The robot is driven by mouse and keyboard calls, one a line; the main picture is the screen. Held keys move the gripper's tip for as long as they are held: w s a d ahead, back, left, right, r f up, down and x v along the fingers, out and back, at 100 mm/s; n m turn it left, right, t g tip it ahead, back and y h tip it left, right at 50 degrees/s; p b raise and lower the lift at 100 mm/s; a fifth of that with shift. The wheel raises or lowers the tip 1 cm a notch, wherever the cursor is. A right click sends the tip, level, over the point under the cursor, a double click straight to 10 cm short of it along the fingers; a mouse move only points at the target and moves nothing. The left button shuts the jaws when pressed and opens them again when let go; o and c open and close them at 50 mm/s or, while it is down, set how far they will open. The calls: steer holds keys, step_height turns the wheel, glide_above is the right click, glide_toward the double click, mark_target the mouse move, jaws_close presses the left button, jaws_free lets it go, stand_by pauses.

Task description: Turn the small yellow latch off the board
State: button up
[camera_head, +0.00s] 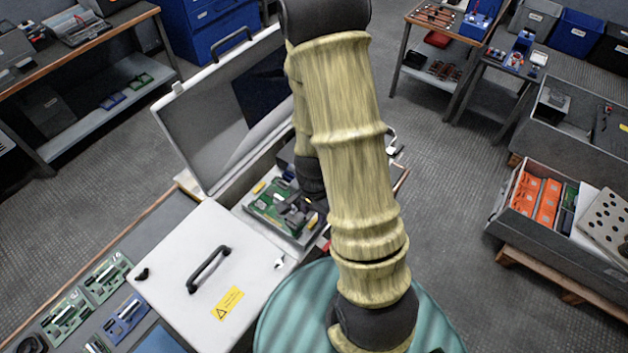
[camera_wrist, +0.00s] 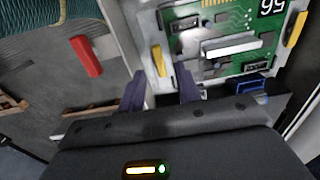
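The green circuit board (camera_wrist: 228,66) sits in the open case, with the board's chips and a white bar on top. A small yellow latch (camera_wrist: 158,60) stands at its left edge in the wrist view; a second yellow latch (camera_wrist: 297,30) is at the right edge. My gripper (camera_wrist: 160,82) is open, its two dark fingers apart and pointing toward the left latch, which shows just beyond the gap between them. The fingers hold nothing. In the head view the board (camera_head: 262,213) is partly hidden by my gripper and arm, with a yellow piece (camera_head: 259,187) at its upper left.
The case's raised lid (camera_head: 215,125) stands behind the board. A white panel with a black handle (camera_head: 208,268) lies in front. A blue connector (camera_wrist: 250,84) is close to my right finger. A red piece (camera_wrist: 86,56) lies left of the case edge. Several small boards lie on the bench at left.

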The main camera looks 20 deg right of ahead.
mark_target(312, 222)
step_height(312, 222, up, 14)
steer(key=p, duration=0.2)
steer(key=shift+p, duration=0.4)
steer(key=a+n+t+b, duration=0.1)
steer(key=n+b, duration=0.1)
steer(key=n, duration=0.2)
steer(key=a+n+b, duration=0.1)
steer(key=n+b, duration=0.1)
steer(key=n, duration=0.2)
steer(key=a+f+n+t+b, duration=0.1)
steer(key=n+b, duration=0.1)
steer(key=n, duration=0.2)
steer(key=shift+s+a+t, duration=0.15)
steer(key=shift+s+t, duration=0.1)
steer(key=shift+t, duration=0.05)
